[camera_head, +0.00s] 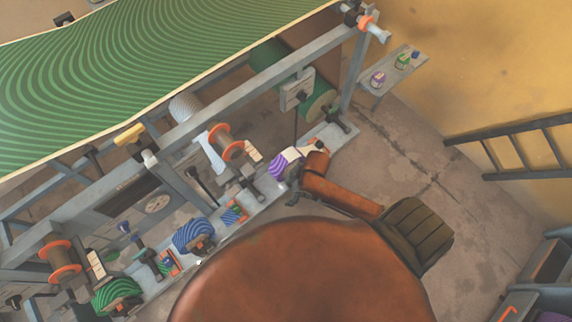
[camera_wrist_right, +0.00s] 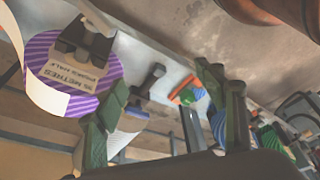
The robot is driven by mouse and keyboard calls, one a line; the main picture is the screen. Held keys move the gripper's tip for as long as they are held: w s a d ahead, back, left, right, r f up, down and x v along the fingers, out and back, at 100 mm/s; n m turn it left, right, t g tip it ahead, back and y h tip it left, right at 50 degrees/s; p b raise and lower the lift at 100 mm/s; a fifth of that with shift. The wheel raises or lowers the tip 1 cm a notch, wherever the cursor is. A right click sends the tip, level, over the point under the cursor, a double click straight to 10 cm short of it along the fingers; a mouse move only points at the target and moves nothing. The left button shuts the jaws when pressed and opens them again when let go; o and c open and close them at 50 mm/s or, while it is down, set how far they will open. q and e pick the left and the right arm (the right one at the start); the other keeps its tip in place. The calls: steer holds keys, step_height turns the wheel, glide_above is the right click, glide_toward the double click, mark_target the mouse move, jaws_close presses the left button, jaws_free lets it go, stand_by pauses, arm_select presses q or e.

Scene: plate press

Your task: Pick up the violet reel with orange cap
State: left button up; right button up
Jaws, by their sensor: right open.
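The violet reel (camera_head: 276,168) has violet and white stripes and stands on the long grey rail in the head view. In the right wrist view the violet reel (camera_wrist_right: 42,95) is large at the upper left, with printed text on its face and a dark clip-like part over it. I cannot make out its orange cap for certain. My right gripper (camera_head: 293,177) is close beside the reel in the head view. In the right wrist view my right gripper (camera_wrist_right: 165,112) has its dark green fingers spread, with the reel beyond the left finger. My left gripper does not show.
A blue striped reel (camera_head: 190,236) and a green striped reel (camera_head: 115,294) stand further along the rail. Spools with orange flanges (camera_head: 224,141) sit behind. A small shelf (camera_head: 398,78) holds tins at the upper right. A dark ladder (camera_head: 515,150) leans by the yellow wall.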

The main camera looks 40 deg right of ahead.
steer(key=w+n+g, duration=0.1)
steer(key=w+n, duration=0.4)
steer(key=w, duration=0.1)
step_height(320, 180, up, 4)
steer(key=n+g+h, duration=0.1)
steer(key=n, duration=0.2)
glide_above(287, 156)
steer(key=shift+w+d+r, duration=0.1)
steer(key=shift+d+r, duration=0.05)
steer(key=shift+w+d, duration=0.15)
step_height(287, 156, down, 3)
steer(key=shift+b, duration=0.6)
steer(key=f, duration=0.1)
steer(key=b, duration=0.1)
steer(key=f, duration=0.1)
steer(key=shift+s+a+f, duration=0.25)
steer(key=shift+s+f, duration=0.05)
steer(key=shift+s, duration=0.1)
steer(key=shift+a+f+b, duration=0.1)
steer(key=shift+f+b, duration=0.35)
steer(key=shift+f, duration=0.5)
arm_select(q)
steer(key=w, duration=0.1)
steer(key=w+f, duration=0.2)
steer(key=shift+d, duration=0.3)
arm_select(e)
steer(key=shift+c, duration=0.5)
